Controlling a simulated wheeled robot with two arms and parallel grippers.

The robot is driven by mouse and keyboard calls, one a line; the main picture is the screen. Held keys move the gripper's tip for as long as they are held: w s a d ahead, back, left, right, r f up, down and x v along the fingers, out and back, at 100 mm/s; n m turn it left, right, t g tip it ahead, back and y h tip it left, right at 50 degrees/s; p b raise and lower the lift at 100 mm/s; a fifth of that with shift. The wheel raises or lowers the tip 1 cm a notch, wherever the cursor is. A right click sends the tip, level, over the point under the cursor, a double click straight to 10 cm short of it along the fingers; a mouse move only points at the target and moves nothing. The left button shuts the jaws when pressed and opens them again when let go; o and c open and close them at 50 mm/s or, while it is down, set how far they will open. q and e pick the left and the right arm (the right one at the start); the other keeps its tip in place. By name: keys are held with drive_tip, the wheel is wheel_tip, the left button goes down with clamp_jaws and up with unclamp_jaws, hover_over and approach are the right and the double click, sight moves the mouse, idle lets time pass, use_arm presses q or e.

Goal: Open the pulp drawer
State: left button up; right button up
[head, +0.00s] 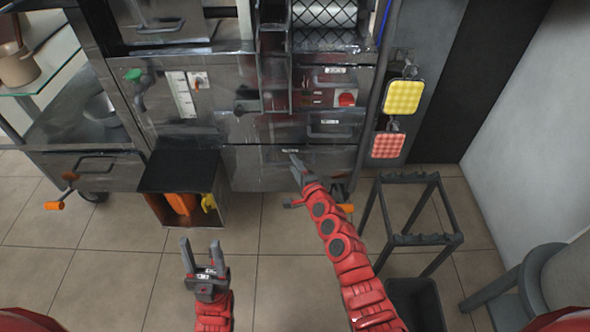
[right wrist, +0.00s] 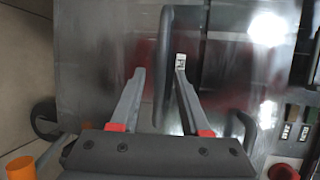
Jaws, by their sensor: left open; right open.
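The pulp drawer (head: 245,168) is the wide, dark metal front low on the machine, and it looks closed. In the right wrist view its front (right wrist: 90,50) fills much of the picture, with a dark bar handle (right wrist: 165,35) and a small white label (right wrist: 181,66) beginning "PU". My right gripper (head: 296,160) is at the drawer front. In the wrist view its open fingers (right wrist: 160,75) lie either side of the handle; I cannot tell whether they touch it. My left gripper (head: 201,244) is open and empty above the floor, lower left of the drawer.
An open black box (head: 176,172) with orange and yellow items projects left of the drawer. A dark metal stand frame (head: 418,240), a dark bin (head: 415,303) and a grey chair (head: 530,285) are at right. Tiled floor (head: 110,275) is clear at left.

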drive_tip(key=shift+w+a, duration=0.1)
drive_tip(key=shift+w, duration=0.1)
clamp_jaws()
idle(1.4)
